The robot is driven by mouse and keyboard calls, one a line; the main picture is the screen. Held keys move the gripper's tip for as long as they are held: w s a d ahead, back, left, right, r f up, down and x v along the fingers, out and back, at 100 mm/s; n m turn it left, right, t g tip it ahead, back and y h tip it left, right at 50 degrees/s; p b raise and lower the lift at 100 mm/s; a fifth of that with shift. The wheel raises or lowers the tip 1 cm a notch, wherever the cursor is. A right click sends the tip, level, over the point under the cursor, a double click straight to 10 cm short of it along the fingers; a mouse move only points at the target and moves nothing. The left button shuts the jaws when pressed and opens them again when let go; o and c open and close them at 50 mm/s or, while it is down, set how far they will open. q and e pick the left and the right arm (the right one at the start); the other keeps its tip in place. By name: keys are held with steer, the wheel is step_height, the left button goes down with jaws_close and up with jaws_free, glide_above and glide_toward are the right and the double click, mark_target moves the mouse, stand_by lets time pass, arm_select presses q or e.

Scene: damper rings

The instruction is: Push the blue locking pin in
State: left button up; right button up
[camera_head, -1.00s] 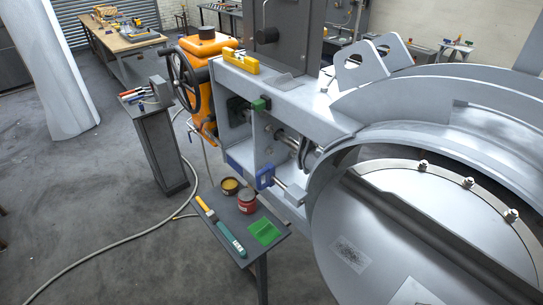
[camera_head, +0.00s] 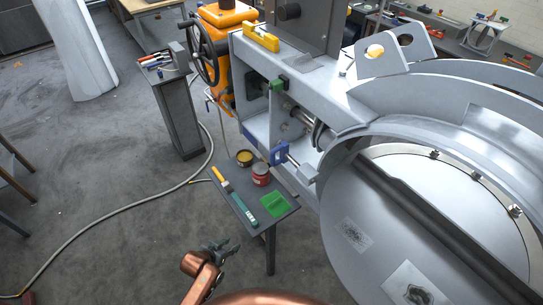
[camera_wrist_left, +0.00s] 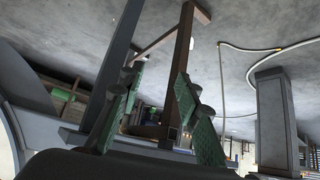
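The blue locking pin (camera_head: 279,153) sits at the lower front of the grey machine frame, just above the small side table. Its blue block faces left and a pale metal rod runs from it to the lower right. My left gripper (camera_head: 221,247) is low in the head view, in front of the small table and well apart from the pin. In the left wrist view, its green-padded fingers (camera_wrist_left: 162,100) stand apart with nothing between them. I cannot make out the pin in that view. My right gripper is not in view.
The small table (camera_head: 247,190) holds a red can (camera_head: 261,175), a yellow tin (camera_head: 244,158), a green pad (camera_head: 274,204) and a brush. A large round damper (camera_head: 400,225) fills the right. A hose (camera_head: 110,207) lies on the open floor at left. A grey pedestal (camera_head: 178,115) stands behind.

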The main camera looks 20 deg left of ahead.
arm_select(q)
steer(key=w+d+r+m+t+h+p, duration=0.1)
steer(key=w+d+r+t, duration=0.15)
steer(key=r, duration=1.15)
steer(key=m+t+h, duration=0.2)
steer(key=t+h, duration=0.3)
glide_toward(272, 158)
steer(key=w+d+f, duration=0.1)
steer(key=w, duration=0.3)
steer(key=p+x, duration=0.1)
steer(key=x, duration=0.5)
steer(key=shift+w+d, duration=0.25)
steer(key=shift+d, duration=0.1)
steer(key=shift+c, duration=0.2)
jaws_close()
